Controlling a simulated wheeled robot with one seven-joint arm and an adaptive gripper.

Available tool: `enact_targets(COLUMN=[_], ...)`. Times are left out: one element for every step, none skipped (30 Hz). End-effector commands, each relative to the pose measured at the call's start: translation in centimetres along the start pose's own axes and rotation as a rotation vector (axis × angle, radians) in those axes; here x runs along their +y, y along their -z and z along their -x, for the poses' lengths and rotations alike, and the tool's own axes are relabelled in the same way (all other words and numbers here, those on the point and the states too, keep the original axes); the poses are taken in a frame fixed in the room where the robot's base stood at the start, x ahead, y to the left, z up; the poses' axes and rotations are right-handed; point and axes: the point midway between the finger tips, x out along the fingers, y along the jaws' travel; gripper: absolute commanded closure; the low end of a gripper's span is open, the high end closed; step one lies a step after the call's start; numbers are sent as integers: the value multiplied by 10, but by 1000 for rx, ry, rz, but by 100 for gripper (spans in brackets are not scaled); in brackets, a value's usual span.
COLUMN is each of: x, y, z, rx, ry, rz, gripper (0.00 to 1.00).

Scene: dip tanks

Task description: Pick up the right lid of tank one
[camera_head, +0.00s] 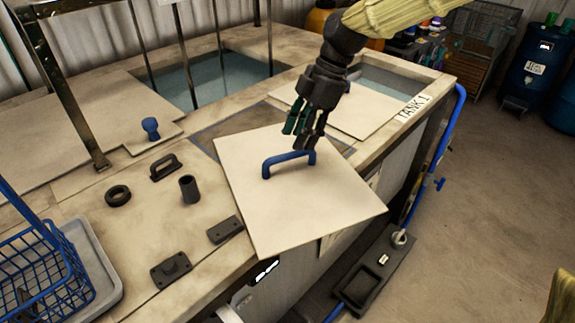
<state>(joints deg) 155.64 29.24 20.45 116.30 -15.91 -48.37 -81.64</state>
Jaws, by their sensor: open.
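A square cream lid (300,215) with a blue bar handle (288,161) lies turned askew on the tank top, its near right part jutting past the front edge. A second pale lid (365,117) lies behind it beside the "TANK 1" label (413,108), partly covering a water-filled opening (380,80). My gripper (301,138) is open and points down just behind and above the right end of the blue handle. I see nothing between its fingers.
Loose dark parts, including a ring (118,195) and a cylinder (189,188), lie on the left. A blue basket (40,265) sits in a grey tray (100,262). Metal posts (60,85) rise behind. A blue pipe (440,140) runs down the right side.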

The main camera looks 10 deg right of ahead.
Motion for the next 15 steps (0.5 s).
enact_targets(x=[5, 8, 12, 15, 17, 20, 21, 21, 20, 19, 18, 16, 14, 12, 11], y=[-1, -2, -4, -4, -4, -5, -5, -5, -5, -4, -4, -3, -2, -2, -2], z=[-5, -9, -12, -14, -16, -20, -22, -24, -29, -33, -36, -41, -45, -49, -54], rx=[1, 1, 2, 3, 3, 3, 3, 3, 3, 3, 3, 3, 3, 2, 2], ry=[4, 6, 9, 11, 14, 17, 19, 20, 22, 22, 24, 22, 22, 21, 20], rz=[-2, -4, -5, -5, -5, -6, -7, -7, -7, -8, -7, -7, -7, -6, -6], gripper=[58, 58, 58, 58, 58, 58, 58, 58, 58, 58, 58, 58, 58, 58, 58])
